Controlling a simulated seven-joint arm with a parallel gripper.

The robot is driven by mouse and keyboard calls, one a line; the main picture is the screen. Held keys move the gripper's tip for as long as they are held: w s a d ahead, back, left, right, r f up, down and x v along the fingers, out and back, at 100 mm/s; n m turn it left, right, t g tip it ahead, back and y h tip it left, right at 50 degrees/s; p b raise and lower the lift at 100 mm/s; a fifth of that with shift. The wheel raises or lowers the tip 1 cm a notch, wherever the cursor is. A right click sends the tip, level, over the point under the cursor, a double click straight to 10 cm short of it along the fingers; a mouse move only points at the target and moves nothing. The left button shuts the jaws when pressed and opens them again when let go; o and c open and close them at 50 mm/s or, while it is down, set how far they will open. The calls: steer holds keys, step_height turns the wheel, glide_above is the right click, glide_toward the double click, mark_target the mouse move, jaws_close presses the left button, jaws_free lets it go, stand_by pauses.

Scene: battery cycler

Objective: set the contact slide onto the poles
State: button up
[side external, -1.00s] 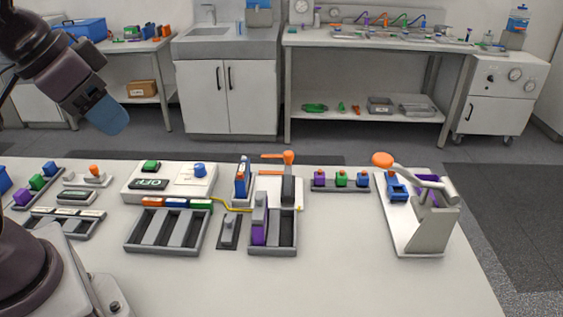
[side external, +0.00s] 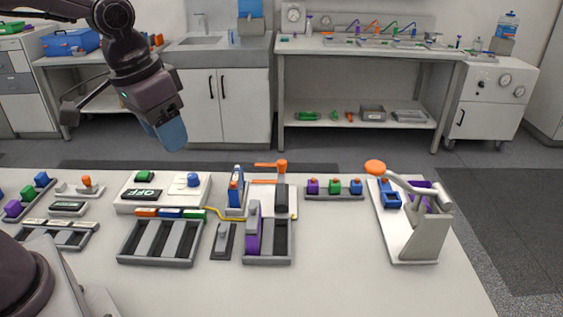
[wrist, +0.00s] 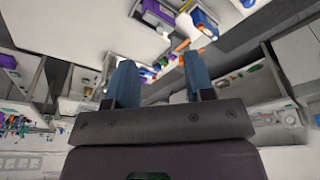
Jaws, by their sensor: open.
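My gripper (side external: 171,132) is raised in the air behind the left part of the bench in the side view, well clear of everything on it. In the wrist view its two blue fingers (wrist: 160,68) are spread with nothing between them. A white plate (side external: 260,206) carries an orange-handled piece (side external: 271,164) and an upright dark block (side external: 280,198). I cannot tell for sure which part is the contact slide, and the poles are not clearly visible.
A white box (side external: 128,206) with an OFF display stands left of centre. A grey tray (side external: 158,260) and a smaller tray (side external: 268,260) holding a purple-sided block are in front. A lever press (side external: 428,238) stands at right. The bench's front right is clear.

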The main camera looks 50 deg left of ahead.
steer(key=w+f+n+y, duration=0.1)
steer(key=w+f, duration=0.2)
steer(key=w, duration=0.3)
steer(key=w+f+n, duration=0.1)
steer(key=w+f, duration=0.3)
steer(key=w, duration=0.3)
steer(key=w+f+n+y, duration=0.1)
steer(key=w+f+n, duration=0.15)
steer(key=w, duration=0.35)
steer(key=n+t, duration=0.1)
glide_toward(282, 161)
steer(key=x, duration=1)
steer(key=shift+w+a+f, duration=0.1)
